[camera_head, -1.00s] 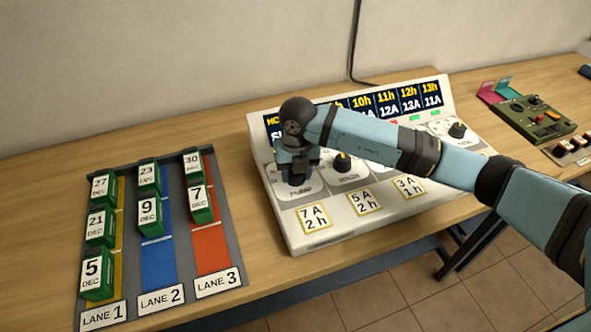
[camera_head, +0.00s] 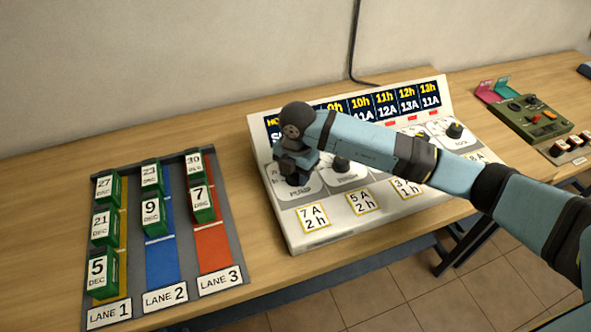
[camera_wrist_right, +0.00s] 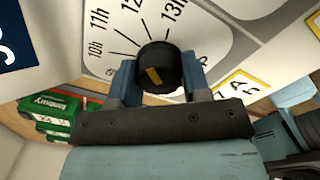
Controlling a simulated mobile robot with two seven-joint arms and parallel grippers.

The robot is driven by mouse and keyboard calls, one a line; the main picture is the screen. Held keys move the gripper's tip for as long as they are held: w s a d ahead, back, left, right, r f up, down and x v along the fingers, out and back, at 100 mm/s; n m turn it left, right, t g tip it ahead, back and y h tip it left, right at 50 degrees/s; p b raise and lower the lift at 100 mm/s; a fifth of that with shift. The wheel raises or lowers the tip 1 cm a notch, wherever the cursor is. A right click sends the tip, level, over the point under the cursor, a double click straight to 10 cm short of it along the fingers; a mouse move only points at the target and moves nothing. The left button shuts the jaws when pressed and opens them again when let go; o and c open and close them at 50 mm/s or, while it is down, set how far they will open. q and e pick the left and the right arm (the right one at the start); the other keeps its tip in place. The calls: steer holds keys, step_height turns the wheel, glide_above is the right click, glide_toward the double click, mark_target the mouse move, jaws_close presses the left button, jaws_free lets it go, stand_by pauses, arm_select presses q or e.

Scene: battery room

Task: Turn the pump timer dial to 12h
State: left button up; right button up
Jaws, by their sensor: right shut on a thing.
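The pump timer dial is on the left of the white console (camera_head: 335,230) in the head view, mostly hidden under my right gripper (camera_head: 297,178). In the right wrist view its black knob (camera_wrist_right: 160,68) with a yellow pointer mark sits between the two fingers of my right gripper (camera_wrist_right: 158,80), which is shut on it. My left gripper is not in view.
The console's back panel (camera_head: 388,100) shows hours and amps, with red lamps under it. More knobs (camera_head: 454,130) lie to the right. A lane tray (camera_head: 222,255) with green dated boxes stands left. A green device (camera_head: 535,117) stands at the far right.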

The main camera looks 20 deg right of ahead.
steer(key=shift+w+r+m, duration=0.1)
steer(key=shift+m, duration=0.2)
stand_by(0.4)
steer(key=o, duration=0.9)
steer(key=r, duration=1.3)
steer(key=shift+s+d+r, duration=0.15)
steer(key=shift+s+r, duration=0.1)
steer(key=shift+r, duration=0.15)
steer(key=shift+f, duration=0.1)
